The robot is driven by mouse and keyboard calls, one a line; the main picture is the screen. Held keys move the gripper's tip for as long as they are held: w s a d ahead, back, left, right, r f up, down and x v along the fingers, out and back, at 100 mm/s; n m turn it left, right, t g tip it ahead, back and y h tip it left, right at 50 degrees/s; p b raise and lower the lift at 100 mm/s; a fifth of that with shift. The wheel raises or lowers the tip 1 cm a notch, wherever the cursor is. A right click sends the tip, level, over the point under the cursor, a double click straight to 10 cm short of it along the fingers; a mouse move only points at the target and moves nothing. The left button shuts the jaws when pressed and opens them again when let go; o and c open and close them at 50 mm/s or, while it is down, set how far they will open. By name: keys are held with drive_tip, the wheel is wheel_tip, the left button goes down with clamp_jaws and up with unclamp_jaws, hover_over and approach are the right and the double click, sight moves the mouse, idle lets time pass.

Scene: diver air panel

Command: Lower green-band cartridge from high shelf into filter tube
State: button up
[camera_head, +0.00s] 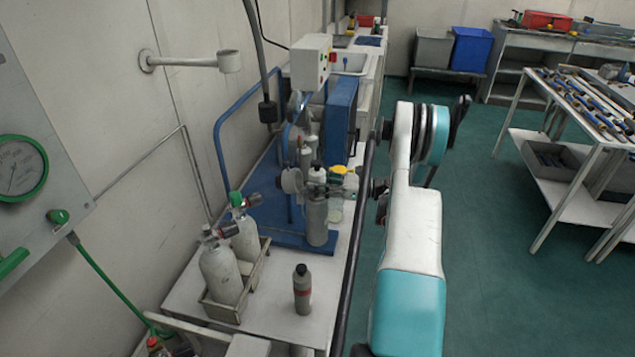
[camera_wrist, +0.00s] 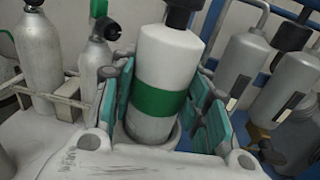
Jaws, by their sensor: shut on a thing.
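The green-band cartridge (camera_wrist: 163,62), white with a dark top, stands nearly upright between the teal pads of my gripper (camera_wrist: 158,100) in the wrist view. The pads are shut on it from both sides at its green band. A pale round rim (camera_wrist: 170,140) shows around its lower end; I cannot tell how deep the cartridge sits in it. In the head view, a small white body with a dark top (camera_head: 317,173) shows just above a grey upright cylinder (camera_head: 317,218), which looks like the filter tube. My gripper there is small and partly hidden among the fittings.
Two valved bottles (camera_head: 222,275) stand in a crate at left, and a red-banded bottle (camera_head: 302,290) stands in front. Grey cylinders (camera_wrist: 243,65) stand close right of my gripper in the wrist view. A blue frame (camera_head: 217,140) and blue panel (camera_head: 341,115) rise behind.

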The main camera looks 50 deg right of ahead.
drive_tip(key=shift+f, duration=1.75)
drive_tip(key=o, duration=1.1)
drive_tip(key=shift+o, duration=1.4)
drive_tip(key=shift+a+f, duration=0.1)
drive_tip(key=shift+f, duration=0.05)
drive_tip(key=shift+s, duration=0.1)
drive_tip(key=v, duration=1.2)
drive_tip(key=shift+r, duration=0.25)
